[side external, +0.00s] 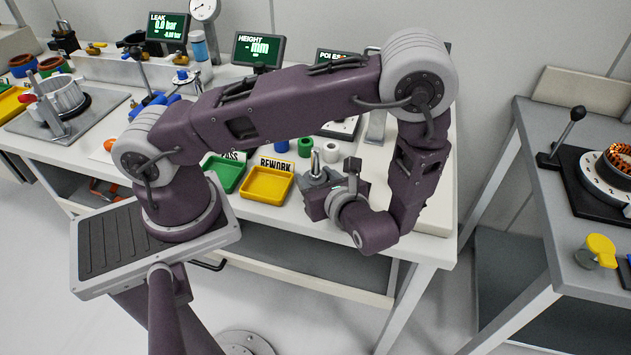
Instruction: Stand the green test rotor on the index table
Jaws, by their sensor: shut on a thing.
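My gripper (316,174) is low over the front part of the bench, to the right of the yellow tray, with its fingers pointing away from the camera. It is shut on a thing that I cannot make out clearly. A grey metal piece with an upright pin (316,160) shows at the fingertips; I cannot tell whether it is held or stands behind. A short green cylinder (305,147) stands on the bench just beyond; I cannot tell whether it is the test rotor. The index table (596,178), a pale numbered disc on a black base, is on the right-hand table, cut by the picture's edge.
A copper-wound stator (620,160) sits on the disc; a black-knobbed lever (566,132) stands beside it. A yellow-and-grey part (600,250) lies in front. Green (226,172) and yellow (267,185) trays are on the bench. A floor gap separates the tables.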

